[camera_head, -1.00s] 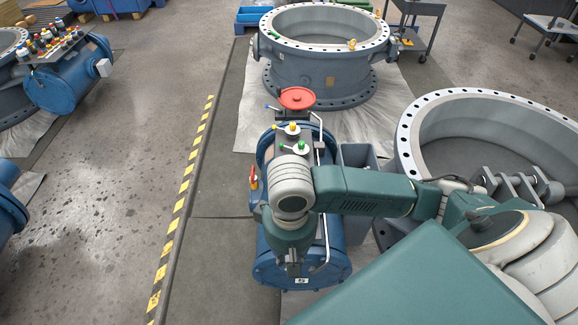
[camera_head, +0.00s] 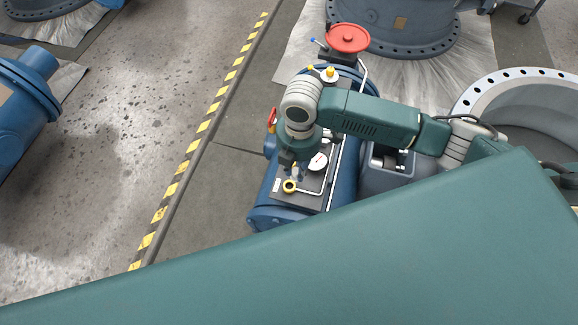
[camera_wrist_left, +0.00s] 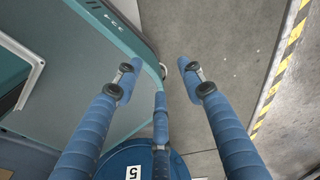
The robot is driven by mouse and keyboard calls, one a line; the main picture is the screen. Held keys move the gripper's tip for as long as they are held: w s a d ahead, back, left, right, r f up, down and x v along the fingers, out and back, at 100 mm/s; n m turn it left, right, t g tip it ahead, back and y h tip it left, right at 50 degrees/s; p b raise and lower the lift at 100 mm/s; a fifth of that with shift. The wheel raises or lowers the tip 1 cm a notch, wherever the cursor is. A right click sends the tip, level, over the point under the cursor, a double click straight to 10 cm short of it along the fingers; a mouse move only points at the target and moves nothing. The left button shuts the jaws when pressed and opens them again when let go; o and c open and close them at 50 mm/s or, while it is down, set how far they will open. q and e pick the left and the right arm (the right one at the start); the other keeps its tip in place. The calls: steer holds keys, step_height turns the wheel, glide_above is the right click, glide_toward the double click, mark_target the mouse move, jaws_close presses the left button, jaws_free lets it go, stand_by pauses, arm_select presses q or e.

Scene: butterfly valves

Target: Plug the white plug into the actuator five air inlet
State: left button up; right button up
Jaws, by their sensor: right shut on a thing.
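Actuator five is a blue cylinder (camera_head: 347,180) with a dark panel on top, in the middle of the head view. Its end with a "5" label (camera_wrist_left: 133,173) shows at the bottom of the left wrist view. My right gripper (camera_head: 295,170) points down just over the near part of the panel, shut on a small pale thing that I take to be the white plug; it is mostly hidden. A yellow ring fitting (camera_head: 289,186) and a round white gauge (camera_head: 318,161) sit beside the fingertips. I cannot tell the air inlet apart. My left gripper (camera_wrist_left: 158,68) is open and empty.
A red handwheel (camera_head: 348,38) stands at the actuator's far end, with a red-handled valve (camera_head: 271,120) on its left side. A large grey flanged ring (camera_head: 520,90) lies at the right. Floor left of the yellow-black stripe (camera_head: 186,165) is mostly clear.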

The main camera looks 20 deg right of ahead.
steer(key=shift+w+a+f+n+b, duration=0.1)
steer(key=shift+w+f+n+b, duration=0.55)
steer(key=shift+f+n+b, duration=1.05)
steer(key=shift+w+a+f+n+b, duration=0.15)
steer(key=shift+w+f+n+b, duration=0.6)
steer(key=shift+f+n, duration=1.05)
steer(key=shift+w+a+f+n+b, duration=0.1)
steer(key=shift+w+f+n+b, duration=0.4)
steer(key=shift+f+n+b, duration=1.3)
arm_select(q)
step_height(320, 180, down, 8)
steer(key=d, duration=0.1)
steer(key=shift+w+d+p, duration=0.25)
steer(key=shift+d+p, duration=0.05)
steer(key=shift+p, duration=0.15)
arm_select(e)
steer(key=shift+f+m, duration=0.65)
steer(key=shift+m, duration=0.15)
arm_select(q)
steer(key=shift+r+p, duration=0.9)
steer(key=shift+r, duration=0.05)
arm_select(e)
steer(key=shift+f, duration=0.15)
steer(key=shift+f, duration=0.7)
arm_select(q)
steer(key=shift+f, duration=0.15)
arm_select(e)
steer(key=shift+f, duration=0.4)
